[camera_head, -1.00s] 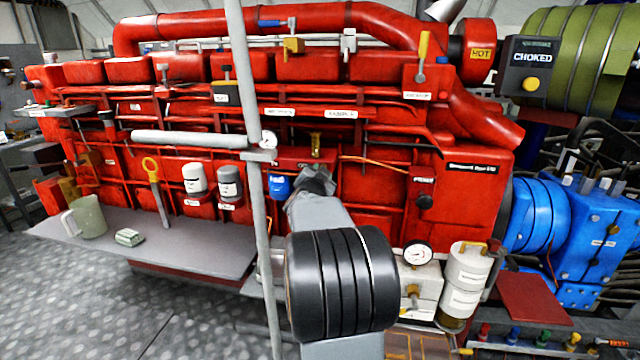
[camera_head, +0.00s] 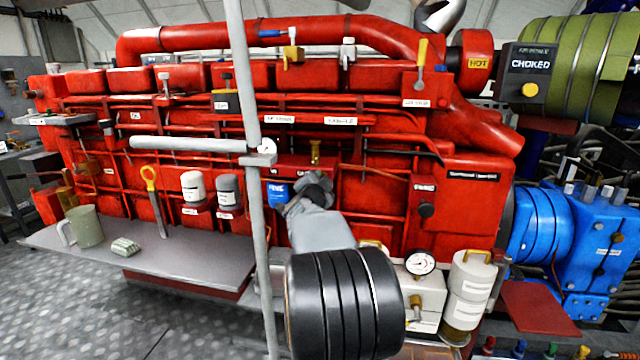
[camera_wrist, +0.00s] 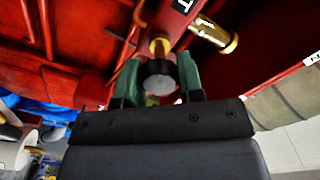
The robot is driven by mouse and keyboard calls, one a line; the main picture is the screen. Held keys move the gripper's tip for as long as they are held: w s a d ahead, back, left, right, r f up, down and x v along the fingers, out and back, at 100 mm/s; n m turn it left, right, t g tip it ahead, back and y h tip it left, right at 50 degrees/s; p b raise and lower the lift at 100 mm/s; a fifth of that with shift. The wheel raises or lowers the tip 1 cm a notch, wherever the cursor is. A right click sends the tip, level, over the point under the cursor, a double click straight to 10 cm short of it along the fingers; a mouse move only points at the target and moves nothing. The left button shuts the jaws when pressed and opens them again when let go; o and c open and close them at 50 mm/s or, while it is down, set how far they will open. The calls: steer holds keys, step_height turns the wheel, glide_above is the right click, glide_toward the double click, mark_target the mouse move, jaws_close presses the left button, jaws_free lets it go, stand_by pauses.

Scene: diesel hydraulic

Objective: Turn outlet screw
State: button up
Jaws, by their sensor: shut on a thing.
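In the wrist view, a screw with a round grey head (camera_wrist: 160,83) and a brass stem (camera_wrist: 158,47) sits between the green fingers of my gripper (camera_wrist: 158,75). The fingers are shut on it from both sides. The stem runs to the red engine behind. In the head view my gripper (camera_head: 312,190) is at the engine's front, just below a brass fitting (camera_head: 315,152) and right of a blue filter (camera_head: 278,193). The screw itself is hidden there by my gripper and arm.
A second brass cylinder (camera_wrist: 215,35) lies close beside the screw in the wrist view. A grey upright pole (camera_head: 256,200) stands left of my arm. A mug (camera_head: 86,227) stands on the grey shelf (camera_head: 190,255).

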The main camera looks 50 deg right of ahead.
steer(key=o, duration=0.9)
steer(key=shift+r, duration=0.15)
step_height(320, 180, up, 4)
steer(key=shift+f+p, duration=0.1)
steer(key=shift+p, duration=1.15)
steer(key=shift+s+a+r+p, duration=0.9)
steer(key=shift+s+a+r, duration=0.6)
steer(key=shift+s, duration=0.25)
steer(key=shift+s+a+r+p, duration=0.95)
steer(key=shift+s+a+r, duration=0.55)
steer(key=shift+s, duration=0.3)
steer(key=shift+s+a+r+p, duration=0.9)
steer(key=shift+s+a+r, duration=0.6)
steer(key=shift+s, duration=0.25)
